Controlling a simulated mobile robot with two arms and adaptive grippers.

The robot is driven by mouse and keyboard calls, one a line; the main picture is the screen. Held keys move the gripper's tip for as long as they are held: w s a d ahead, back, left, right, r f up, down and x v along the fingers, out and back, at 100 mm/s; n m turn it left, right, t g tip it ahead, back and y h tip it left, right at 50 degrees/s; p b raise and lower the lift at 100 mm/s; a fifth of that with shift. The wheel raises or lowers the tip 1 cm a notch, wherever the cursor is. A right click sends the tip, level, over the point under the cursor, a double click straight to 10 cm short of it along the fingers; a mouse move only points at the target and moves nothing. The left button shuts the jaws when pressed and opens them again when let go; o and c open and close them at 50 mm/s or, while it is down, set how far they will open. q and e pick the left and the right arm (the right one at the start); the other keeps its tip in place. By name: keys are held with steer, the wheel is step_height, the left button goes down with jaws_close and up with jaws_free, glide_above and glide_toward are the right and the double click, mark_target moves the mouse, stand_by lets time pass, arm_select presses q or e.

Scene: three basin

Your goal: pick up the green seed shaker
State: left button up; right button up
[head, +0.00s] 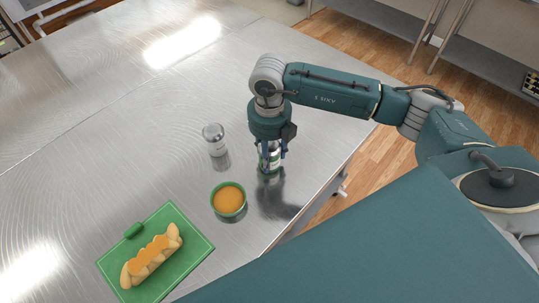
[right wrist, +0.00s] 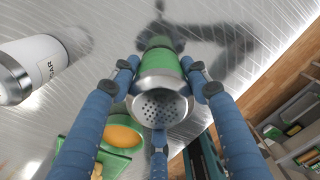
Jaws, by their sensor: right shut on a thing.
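The green seed shaker (head: 270,158) is upright on or just above the metal table, below my right gripper (head: 271,153). In the right wrist view the green seed shaker (right wrist: 161,66) has a green body and a silver perforated cap that faces the camera. The blue fingers of my right gripper (right wrist: 163,82) are shut around it from several sides. The fingers hide part of its body. I cannot tell whether its base touches the table. My left gripper is not in view.
A white, silver-capped sugar shaker (head: 215,140) stands left of the gripper. A green bowl of orange food (head: 228,199) is close in front. A green board (head: 193,250) carries a filled roll (head: 152,255). The table's right edge is near; the table's left is clear.

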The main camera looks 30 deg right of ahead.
step_height(320, 180, up, 13)
steer(key=b, duration=0.3)
steer(key=shift+w+f+b, duration=0.1)
steer(key=shift+b, duration=0.2)
step_height(320, 180, up, 6)
steer(key=shift+r, duration=0.25)
steer(key=shift+o, duration=1.4)
steer(key=shift+c, duration=1.4)
